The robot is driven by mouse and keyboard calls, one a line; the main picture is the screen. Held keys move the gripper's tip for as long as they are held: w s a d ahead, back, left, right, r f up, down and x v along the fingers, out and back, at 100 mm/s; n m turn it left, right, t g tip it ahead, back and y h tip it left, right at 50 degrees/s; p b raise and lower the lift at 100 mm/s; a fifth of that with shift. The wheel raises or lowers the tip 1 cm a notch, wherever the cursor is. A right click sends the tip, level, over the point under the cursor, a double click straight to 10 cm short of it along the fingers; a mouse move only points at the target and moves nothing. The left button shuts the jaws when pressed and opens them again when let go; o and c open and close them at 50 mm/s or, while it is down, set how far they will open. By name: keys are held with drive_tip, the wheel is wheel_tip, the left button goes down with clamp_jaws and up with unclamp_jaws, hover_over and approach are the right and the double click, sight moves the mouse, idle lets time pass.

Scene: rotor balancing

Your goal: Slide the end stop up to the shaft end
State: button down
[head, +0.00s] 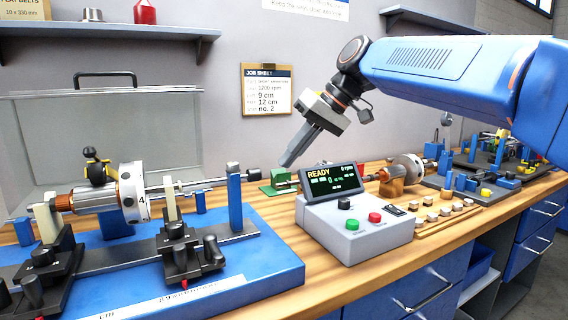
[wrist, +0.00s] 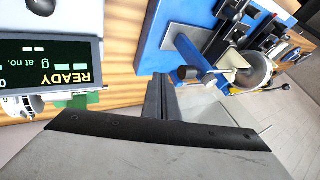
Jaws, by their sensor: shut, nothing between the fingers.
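The rotor (head: 131,192), a pale disc numbered 4 with copper windings, lies on the blue balancing machine (head: 262,262). Its steel shaft (head: 195,186) points right toward an upright blue post (head: 235,202), which looks like the end stop. A dark knob (head: 232,168) is at the post's top. I cannot tell the gap between shaft end and post. The wrist view shows the post (wrist: 194,54) beside the rotor (wrist: 253,73). My gripper (head: 286,163) is shut and empty, above and right of the post, apart from it; its fingers also show in the wrist view (wrist: 160,80).
A control box (head: 352,232) with a screen reading READY stands right of the machine. A green block (head: 277,186) is behind it. Small weights (head: 443,211) and a second rotor (head: 409,167) are further right. A grey case (head: 110,130) stands behind.

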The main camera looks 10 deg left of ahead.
drive_tip(key=v, duration=0.8)
drive_tip(key=s+d+f+m+t+h, duration=0.25)
drive_tip(key=s+d+f, duration=0.35)
drive_tip(key=d+f, duration=0.35)
drive_tip(key=s+d+f+m+t+h, duration=0.1)
drive_tip(key=s+d+f+m+h, duration=0.15)
drive_tip(key=s+d+f, duration=0.55)
drive_tip(key=s+d+f+m+h, duration=0.1)
drive_tip(key=s+d+f, duration=0.5)
drive_tip(key=f, duration=0.4)
drive_tip(key=s+d+f+m+h, duration=0.1)
drive_tip(key=s+d+f+m, duration=0.1)
drive_tip(key=s+d+f, duration=0.4)
wheel_tip(320, 180, down, 5)
drive_tip(key=shift+d+f+t, duration=0.2)
drive_tip(key=shift+d+t, duration=0.15)
drive_tip(key=shift+d, duration=0.4)
drive_tip(key=shift+a, duration=0.1)
